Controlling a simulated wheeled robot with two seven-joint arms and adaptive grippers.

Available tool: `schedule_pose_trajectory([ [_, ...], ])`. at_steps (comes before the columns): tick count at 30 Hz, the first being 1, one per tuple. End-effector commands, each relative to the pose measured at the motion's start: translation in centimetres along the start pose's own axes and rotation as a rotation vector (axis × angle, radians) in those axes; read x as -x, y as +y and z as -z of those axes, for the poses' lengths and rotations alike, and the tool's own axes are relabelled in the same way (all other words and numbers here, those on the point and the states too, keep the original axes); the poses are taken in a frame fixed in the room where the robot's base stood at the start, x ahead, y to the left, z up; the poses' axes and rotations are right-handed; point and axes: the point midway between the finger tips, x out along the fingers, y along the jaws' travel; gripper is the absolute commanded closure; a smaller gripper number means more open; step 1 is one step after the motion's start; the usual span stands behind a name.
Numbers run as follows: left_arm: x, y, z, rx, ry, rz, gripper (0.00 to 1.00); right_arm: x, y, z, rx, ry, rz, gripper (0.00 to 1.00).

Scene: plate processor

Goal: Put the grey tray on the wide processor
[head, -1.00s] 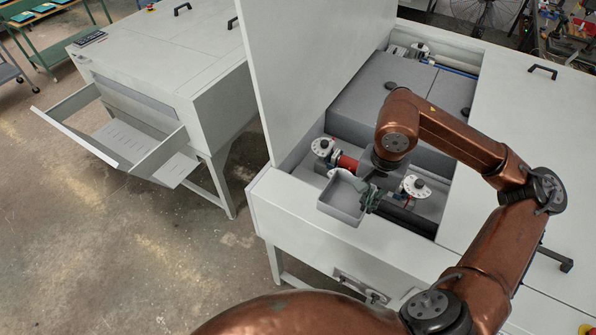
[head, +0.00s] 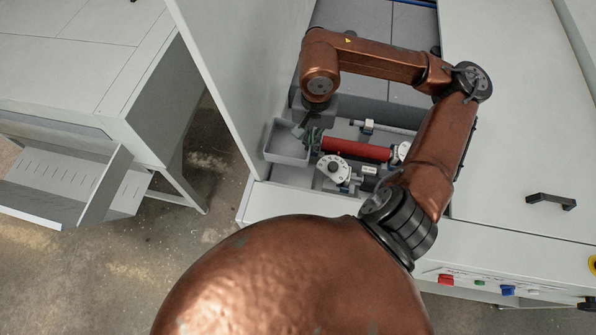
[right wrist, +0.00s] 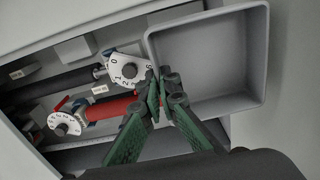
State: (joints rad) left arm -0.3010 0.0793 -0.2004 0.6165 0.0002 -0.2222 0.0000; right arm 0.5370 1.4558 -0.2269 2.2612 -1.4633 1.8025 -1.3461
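The grey tray (head: 284,151) is a small open, empty box, held at the left end of the open bay of a white processor (head: 520,100), close to its raised lid (head: 215,60). My right gripper (head: 310,136) is shut on the tray's wall. In the right wrist view the gripper (right wrist: 166,95) pinches the near left corner area of the tray (right wrist: 210,108). Whether the tray touches the machine below I cannot tell. My left gripper is not in view.
Inside the bay are a red roller (head: 357,149) and a white numbered dial (head: 333,169), right of the tray. A second white machine (head: 60,60) with an open drawer (head: 60,190) stands at left. Buttons (head: 507,290) line the front panel.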

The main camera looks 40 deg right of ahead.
Motion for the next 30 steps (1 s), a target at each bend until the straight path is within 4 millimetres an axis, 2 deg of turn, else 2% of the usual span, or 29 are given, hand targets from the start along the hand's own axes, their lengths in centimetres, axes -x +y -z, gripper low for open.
schedule_pose_trajectory([
  [3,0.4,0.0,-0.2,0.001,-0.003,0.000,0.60,-3.4,-0.4,0.4,-0.001,-0.011,-0.008,1.00],
  [9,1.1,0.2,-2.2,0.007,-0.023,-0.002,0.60,-8.9,-1.3,1.1,-0.003,-0.020,-0.014,1.00],
  [11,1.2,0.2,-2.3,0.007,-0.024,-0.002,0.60,-10.4,-1.3,1.1,-0.002,-0.019,-0.014,1.00],
  [14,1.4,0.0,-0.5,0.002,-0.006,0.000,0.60,-12.9,-1.2,1.0,-0.002,-0.019,-0.014,1.00],
  [18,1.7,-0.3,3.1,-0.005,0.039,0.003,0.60,-16.2,-1.1,0.9,-0.003,-0.018,-0.012,1.00],
  [21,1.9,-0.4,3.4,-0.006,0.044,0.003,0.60,-18.0,-1.1,1.0,-0.002,-0.016,-0.011,1.00],
  [27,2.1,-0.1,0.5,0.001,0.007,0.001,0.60,-19.7,-1.1,1.0,-0.002,-0.014,-0.011,1.00],
  [30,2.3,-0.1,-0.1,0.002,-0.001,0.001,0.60,-21.0,-1.0,0.9,-0.002,-0.016,-0.012,1.00],
])
